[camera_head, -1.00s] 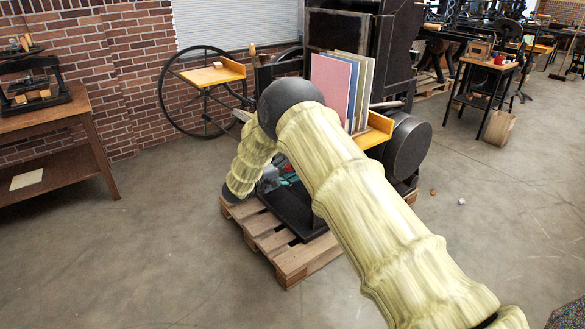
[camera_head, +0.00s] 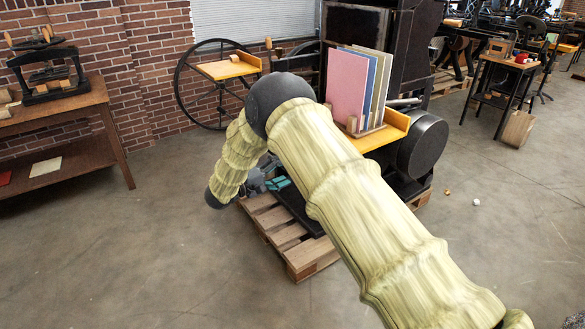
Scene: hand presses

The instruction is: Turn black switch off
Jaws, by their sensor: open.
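No black switch can be made out; my arm covers part of the large black press (camera_head: 355,52), where small details are hidden. My gripper (camera_head: 277,183), grey with teal parts, shows small and partly hidden behind my forearm. It is open, over the left part of the press's wooden pallet (camera_head: 313,262) in the picture, near the black base. I see nothing held in it, and I cannot tell whether it touches the press.
Upright coloured boards (camera_head: 347,88) stand on a yellow shelf (camera_head: 378,137) beside a black cylinder (camera_head: 423,145). A spoked wheel (camera_head: 181,88) is behind. A wooden table (camera_head: 100,97) with a small press stands at left. Open floor lies left and right of the pallet.

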